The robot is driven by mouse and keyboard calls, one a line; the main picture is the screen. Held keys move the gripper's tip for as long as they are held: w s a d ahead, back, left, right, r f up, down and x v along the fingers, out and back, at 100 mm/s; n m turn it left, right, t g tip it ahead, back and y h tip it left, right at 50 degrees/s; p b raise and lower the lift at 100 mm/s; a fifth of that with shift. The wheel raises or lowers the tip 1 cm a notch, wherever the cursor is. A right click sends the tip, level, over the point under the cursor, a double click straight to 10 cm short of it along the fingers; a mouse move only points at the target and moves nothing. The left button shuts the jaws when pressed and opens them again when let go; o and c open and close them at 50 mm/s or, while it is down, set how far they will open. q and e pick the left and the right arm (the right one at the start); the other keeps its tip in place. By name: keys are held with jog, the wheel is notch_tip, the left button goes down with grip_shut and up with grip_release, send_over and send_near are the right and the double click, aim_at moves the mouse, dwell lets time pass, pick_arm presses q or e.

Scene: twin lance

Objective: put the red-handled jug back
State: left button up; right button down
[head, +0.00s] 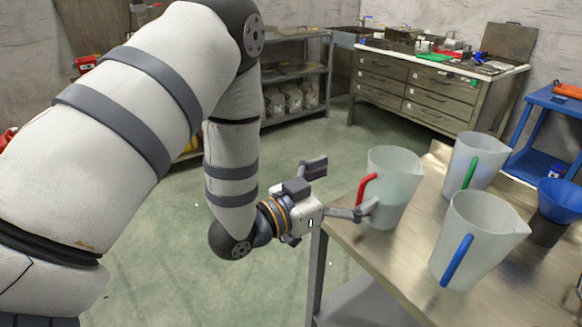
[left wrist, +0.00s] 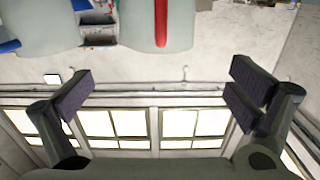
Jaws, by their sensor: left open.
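The red-handled jug (head: 398,190) is translucent white and stands upright near the left edge of a metal table, its red handle toward my left arm. My left gripper (head: 341,189) is open and empty, just left of the jug at the table's edge. Its nearer finger overlaps the lower part of the handle in the head view; I cannot tell whether it touches. In the left wrist view, the red-handled jug (left wrist: 185,30) is at the top, cut off, beyond the open fingers of my left gripper (left wrist: 160,95). My right gripper is out of view.
A green-handled jug (head: 482,152) stands behind right and a blue-handled jug (head: 480,238) in front right on the metal table (head: 376,261). A blue funnel-like container (head: 562,200) is at far right. Shelves (head: 290,72) and a drawer bench (head: 415,92) stand behind open floor.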

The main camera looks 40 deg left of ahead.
pick_arm(q)
jog(key=s+f+n+g+y, duration=0.15)
jog(key=s+f+g, duration=0.35)
jog(key=s+f, duration=0.5)
jog(key=s+f+n+g+y, duration=0.1)
jog(key=s+f+g+y, duration=0.35)
jog(key=f, duration=0.95)
jog(key=s+f+g, duration=0.1)
jog(key=s+g, duration=0.2)
jog(key=s, duration=0.5)
jog(key=s+a+f+n+g, duration=0.1)
jog(key=s+f+g, duration=0.1)
jog(key=s, duration=0.6)
jog(key=s+f+n+g, duration=0.1)
jog(key=s+g, duration=0.3)
jog(key=s, duration=0.4)
jog(key=shift+a+f, duration=0.25)
jog(key=shift+f, duration=0.15)
jog(key=shift+g, duration=0.25)
